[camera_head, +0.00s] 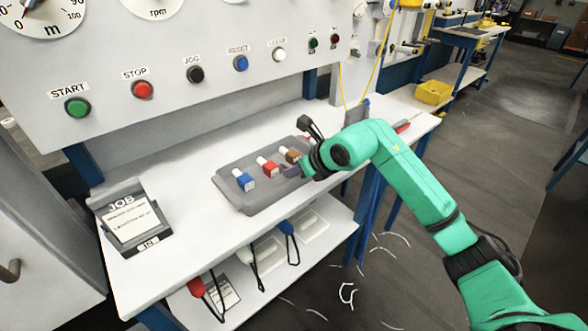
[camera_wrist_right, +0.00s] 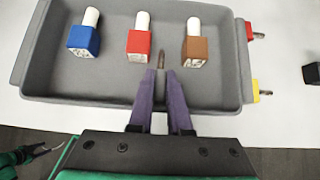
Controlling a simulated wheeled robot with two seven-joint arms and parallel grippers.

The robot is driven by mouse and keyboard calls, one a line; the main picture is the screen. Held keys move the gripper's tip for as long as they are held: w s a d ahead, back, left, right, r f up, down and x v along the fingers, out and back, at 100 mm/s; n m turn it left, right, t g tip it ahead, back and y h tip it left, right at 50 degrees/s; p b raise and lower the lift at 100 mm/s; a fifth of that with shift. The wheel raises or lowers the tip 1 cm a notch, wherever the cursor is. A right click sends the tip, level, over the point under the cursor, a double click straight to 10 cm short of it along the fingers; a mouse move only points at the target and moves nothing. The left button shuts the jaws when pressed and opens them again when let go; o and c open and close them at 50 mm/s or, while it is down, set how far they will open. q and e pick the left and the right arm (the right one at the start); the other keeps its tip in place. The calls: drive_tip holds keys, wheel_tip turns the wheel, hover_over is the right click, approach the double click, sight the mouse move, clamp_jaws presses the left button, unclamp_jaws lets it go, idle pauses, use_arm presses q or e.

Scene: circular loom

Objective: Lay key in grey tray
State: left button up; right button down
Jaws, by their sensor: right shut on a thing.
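The grey tray (camera_head: 232,196) lies on the white bench, and its rim also shows in the right wrist view (camera_wrist_right: 30,60). My right gripper (camera_head: 291,171) reaches over the tray's right part, with its purple fingers pointing into it. In the right wrist view my right gripper (camera_wrist_right: 160,76) is shut on a small brownish thing, probably the key (camera_wrist_right: 161,58). Only its narrow tip shows; the fingers hide the rest. I cannot tell whether it touches the tray floor. My left gripper is not in view.
A blue block (camera_head: 244,181), a red block (camera_head: 268,167) and a brown block (camera_head: 290,154), each with a white cylinder, lie in the tray. A JOB card holder (camera_head: 130,217) stands left. The tray's front part is clear.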

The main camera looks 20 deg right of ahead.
drive_tip(key=shift+f, duration=0.1)
drive_tip(key=c, duration=0.9)
unclamp_jaws()
drive_tip(key=shift+o, duration=0.2)
drive_tip(key=shift+r, duration=0.2)
drive_tip(key=b+v, duration=0.1)
drive_tip(key=v, duration=1.1)
drive_tip(key=shift+b, duration=0.3)
drive_tip(key=shift+s+a+f, duration=0.1)
